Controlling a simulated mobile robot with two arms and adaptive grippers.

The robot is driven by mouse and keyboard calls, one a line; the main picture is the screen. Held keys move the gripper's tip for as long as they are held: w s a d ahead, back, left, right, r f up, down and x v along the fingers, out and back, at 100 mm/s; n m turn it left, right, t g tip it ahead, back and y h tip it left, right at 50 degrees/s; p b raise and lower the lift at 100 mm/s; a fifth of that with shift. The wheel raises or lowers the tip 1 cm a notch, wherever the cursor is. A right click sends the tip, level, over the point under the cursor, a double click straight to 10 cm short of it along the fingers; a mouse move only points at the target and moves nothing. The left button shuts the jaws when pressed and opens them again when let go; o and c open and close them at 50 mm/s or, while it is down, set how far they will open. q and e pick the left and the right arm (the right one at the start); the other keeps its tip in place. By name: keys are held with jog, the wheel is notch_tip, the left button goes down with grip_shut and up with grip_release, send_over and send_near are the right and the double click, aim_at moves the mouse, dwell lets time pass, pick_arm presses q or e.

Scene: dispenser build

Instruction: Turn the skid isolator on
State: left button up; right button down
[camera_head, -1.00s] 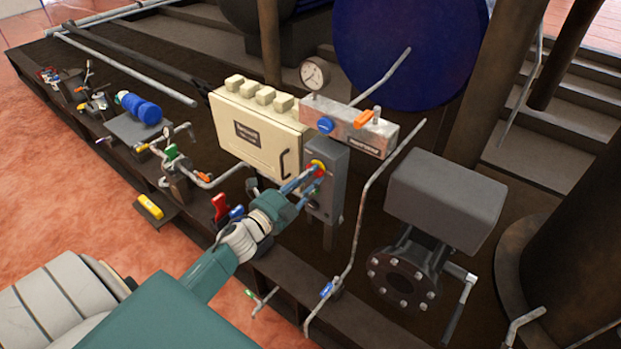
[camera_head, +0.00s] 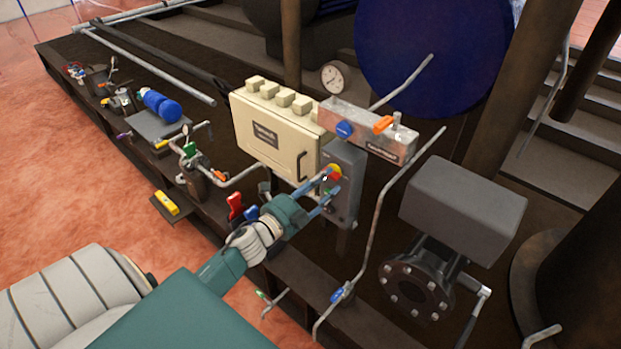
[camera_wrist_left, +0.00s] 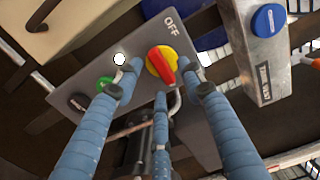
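The skid isolator is a red and yellow rotary knob (camera_head: 334,173) on the front of a grey upright box (camera_head: 346,200). In the left wrist view the knob (camera_wrist_left: 161,63) shows a red handle on a yellow disc, with the word OFF beside it. My left gripper (camera_head: 324,190) is at the box front. In the left wrist view its blue fingers (camera_wrist_left: 163,72) stand open on both sides of the knob, with visible gaps. The third finger lies just below it. I cannot tell if any finger touches the box. My right gripper is not in view.
A green button (camera_wrist_left: 104,84) and a white lamp (camera_wrist_left: 119,59) sit beside the knob. A cream cabinet (camera_head: 270,138) stands left of the box. A metal manifold (camera_head: 362,132) with a blue knob is above it. A bent pipe (camera_head: 378,215) runs close on the right.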

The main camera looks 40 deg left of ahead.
pick_arm(q)
jog(key=s, duration=1)
jog(key=shift+s+a, duration=0.35)
jog(key=shift+s, duration=0.05)
